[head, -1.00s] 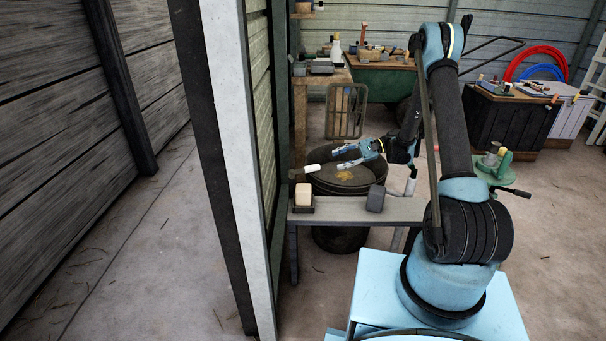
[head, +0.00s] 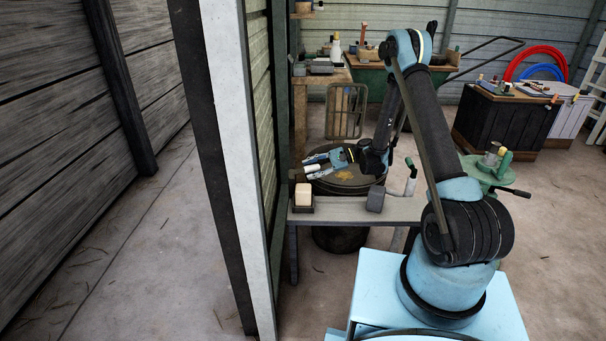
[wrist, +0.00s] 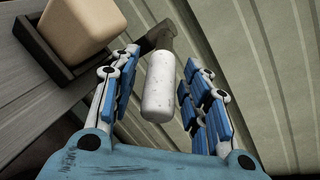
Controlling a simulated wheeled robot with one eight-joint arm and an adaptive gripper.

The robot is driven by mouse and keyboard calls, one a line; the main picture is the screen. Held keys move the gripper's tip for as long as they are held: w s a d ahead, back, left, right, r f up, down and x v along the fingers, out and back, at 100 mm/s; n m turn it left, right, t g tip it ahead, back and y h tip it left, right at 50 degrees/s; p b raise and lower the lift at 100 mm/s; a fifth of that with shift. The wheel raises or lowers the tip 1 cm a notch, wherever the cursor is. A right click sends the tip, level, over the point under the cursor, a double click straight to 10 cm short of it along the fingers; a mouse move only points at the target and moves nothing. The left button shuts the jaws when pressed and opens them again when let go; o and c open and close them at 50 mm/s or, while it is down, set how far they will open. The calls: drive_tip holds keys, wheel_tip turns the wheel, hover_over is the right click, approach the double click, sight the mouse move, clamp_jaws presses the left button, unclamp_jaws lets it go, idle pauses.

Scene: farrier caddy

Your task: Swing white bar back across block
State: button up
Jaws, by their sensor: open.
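The white bar (wrist: 158,88) is a short rounded cylinder on a dark bracket, and it shows small in the head view (head: 312,169). My gripper (wrist: 163,75) is open, with its blue and white fingers on either side of the bar. Gaps show between the bar and the fingers in the wrist view. In the head view my gripper (head: 313,165) is at the bench's left end, just behind the cream block. The cream block (head: 304,193) sits in a dark tray (wrist: 50,70); the block also shows at the wrist view's upper left (wrist: 75,28).
A grey block (head: 376,199) stands on the bench (head: 340,209) right of the cream one. A dark round drum (head: 365,180) is behind the bench. A wall panel (head: 258,120) rises close on the left.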

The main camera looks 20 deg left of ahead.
sight(303, 171)
drive_tip(key=shift+x, duration=2)
clamp_jaws()
